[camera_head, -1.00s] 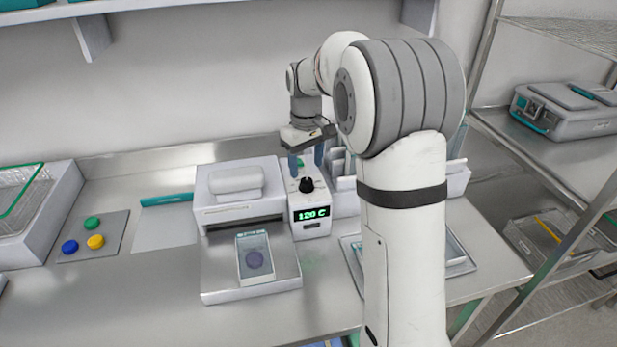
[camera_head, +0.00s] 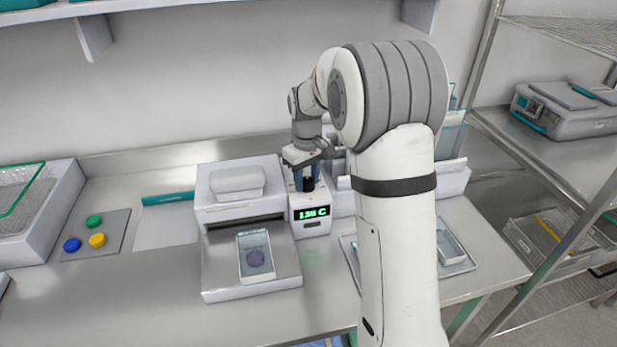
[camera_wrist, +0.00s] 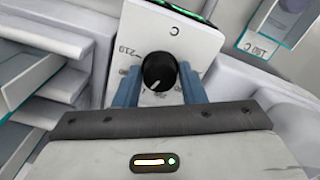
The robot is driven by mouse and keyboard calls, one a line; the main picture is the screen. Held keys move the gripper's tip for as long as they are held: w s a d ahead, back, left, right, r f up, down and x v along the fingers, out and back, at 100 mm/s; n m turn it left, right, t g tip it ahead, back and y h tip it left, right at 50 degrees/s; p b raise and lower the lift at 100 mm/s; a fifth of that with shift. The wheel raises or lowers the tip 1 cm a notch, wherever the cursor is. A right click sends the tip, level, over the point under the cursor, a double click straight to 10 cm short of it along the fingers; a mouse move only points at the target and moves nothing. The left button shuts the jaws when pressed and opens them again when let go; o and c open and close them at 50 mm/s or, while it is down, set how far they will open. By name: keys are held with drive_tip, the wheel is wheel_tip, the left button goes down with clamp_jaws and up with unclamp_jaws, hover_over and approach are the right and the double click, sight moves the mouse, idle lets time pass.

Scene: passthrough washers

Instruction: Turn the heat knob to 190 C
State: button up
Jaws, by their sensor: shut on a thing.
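The black heat knob (camera_head: 308,184) sits on top of a small white control box (camera_head: 312,229). The green display (camera_head: 313,212) on its front reads about 136 C; the last digit is blurred. My gripper (camera_head: 307,177) points down over the box, shut on the knob. In the wrist view, the blue fingers of my gripper (camera_wrist: 159,82) stand on both sides of the knob (camera_wrist: 158,70). The knob has a pale pointer line, and a printed scale surrounds it, partly hidden by the fingers. The number 210 is legible at one side.
A white press-like machine (camera_head: 238,208) stands left of the box, with a glass-like plate (camera_head: 255,257) on its tray. A label near the wrist view's upper right (camera_wrist: 262,45) reads about 180 C or 190 C. A metal shelf rack stands at the right.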

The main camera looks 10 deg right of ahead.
drive_tip(key=shift+c, duration=1.4)
drive_tip(key=shift+d, duration=0.25)
drive_tip(key=shift+c, duration=0.5)
drive_tip(key=shift+a, duration=0.2)
drive_tip(key=shift+m, duration=0.4)
drive_tip(key=m, duration=0.3)
drive_tip(key=shift+m+b, duration=0.3)
drive_tip(key=shift+m, duration=1.6)
